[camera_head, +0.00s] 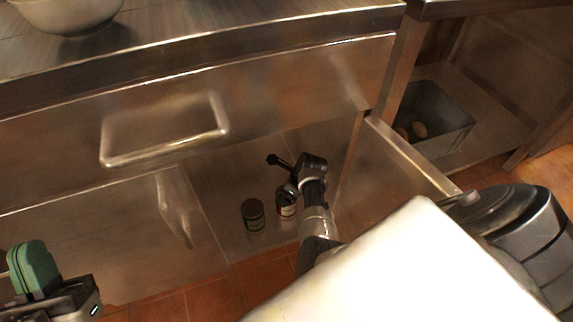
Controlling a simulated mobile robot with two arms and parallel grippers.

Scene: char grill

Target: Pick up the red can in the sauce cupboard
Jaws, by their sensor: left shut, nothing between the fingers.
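Inside the open cupboard (232,175) under the counter, two small cans stand on the floor panel. One can (253,215) is dark. The other can (287,210) has a pale label with a hint of red and is partly hidden by my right gripper. My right gripper (278,175) is black, reaches into the cupboard and has its fingers spread apart, above and beside the pale-labelled can. I cannot tell whether it touches that can. My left gripper (32,265), with green finger pads, is shut and empty at the lower left, outside the cupboard.
A drawer with a metal handle (165,148) is above. A grey bin (440,125) with brown items sits at right. A bowl (68,15) rests on the counter.

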